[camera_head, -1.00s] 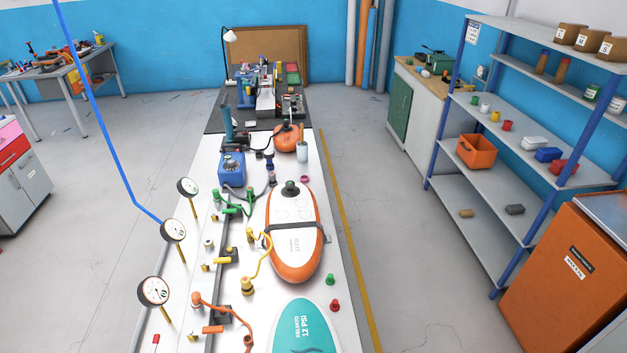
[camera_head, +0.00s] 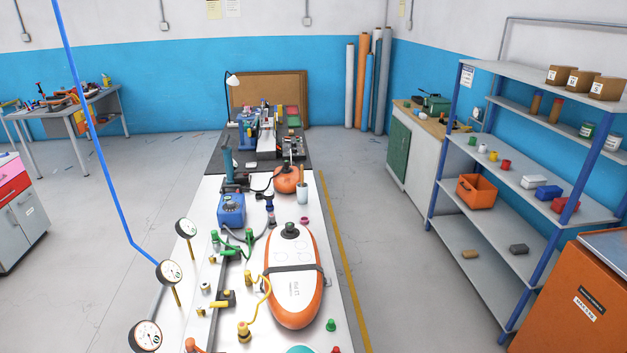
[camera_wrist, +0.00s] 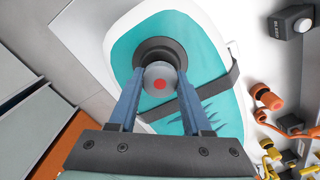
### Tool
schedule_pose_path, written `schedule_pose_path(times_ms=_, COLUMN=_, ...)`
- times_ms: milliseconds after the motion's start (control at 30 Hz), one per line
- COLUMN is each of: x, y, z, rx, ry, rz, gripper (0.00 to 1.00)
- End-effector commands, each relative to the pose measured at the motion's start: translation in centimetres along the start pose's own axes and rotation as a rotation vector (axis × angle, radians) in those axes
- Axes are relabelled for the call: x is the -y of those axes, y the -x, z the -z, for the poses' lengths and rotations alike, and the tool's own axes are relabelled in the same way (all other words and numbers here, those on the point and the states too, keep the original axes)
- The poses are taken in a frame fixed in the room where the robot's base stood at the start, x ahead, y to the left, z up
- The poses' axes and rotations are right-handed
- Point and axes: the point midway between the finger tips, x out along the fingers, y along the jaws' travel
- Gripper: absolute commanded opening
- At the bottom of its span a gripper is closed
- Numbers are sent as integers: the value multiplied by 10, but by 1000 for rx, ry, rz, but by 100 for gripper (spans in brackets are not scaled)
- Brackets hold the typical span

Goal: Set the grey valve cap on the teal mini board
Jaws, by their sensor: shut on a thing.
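In the wrist view my gripper (camera_wrist: 160,82) has its two blue fingers closed on the grey valve cap (camera_wrist: 159,70), a round grey piece with a red dot on its face. The cap is in front of a dark round valve ring (camera_wrist: 150,50) on the teal mini board (camera_wrist: 200,38), overlapping it in the picture. I cannot tell whether the cap touches the ring or is held above it. A dark strap crosses the board. In the head view only a sliver of the teal board (camera_head: 301,350) shows at the bottom edge; my gripper is not seen there.
An orange and white board (camera_head: 293,282) lies farther along the white bench. Green and yellow hoses and fittings (camera_head: 243,332) and upright gauges (camera_head: 168,272) line its left side. A green cap (camera_head: 331,325) stands at the right. Open floor (camera_head: 395,250) separates bench and shelves (camera_head: 510,200).

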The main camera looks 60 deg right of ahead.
Motion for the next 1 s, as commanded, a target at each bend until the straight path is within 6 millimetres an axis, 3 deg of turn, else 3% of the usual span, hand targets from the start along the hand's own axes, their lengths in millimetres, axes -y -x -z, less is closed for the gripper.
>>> schedule_pose_path(times_ms=367, x=0, y=-10, z=0, rx=-1, ry=0, rz=1, gripper=0)
schedule_pose_path(times_ms=400, x=0, y=-10, z=0, rx=-1, ry=0, rz=1, gripper=52)
schedule_pose_path(times_ms=567, x=0, y=-9, z=0, rx=0, ry=0, rz=1, gripper=81)
schedule_pose_path(times_ms=1000, x=0, y=-3, z=0, rx=-1, ry=0, rz=1, gripper=84)
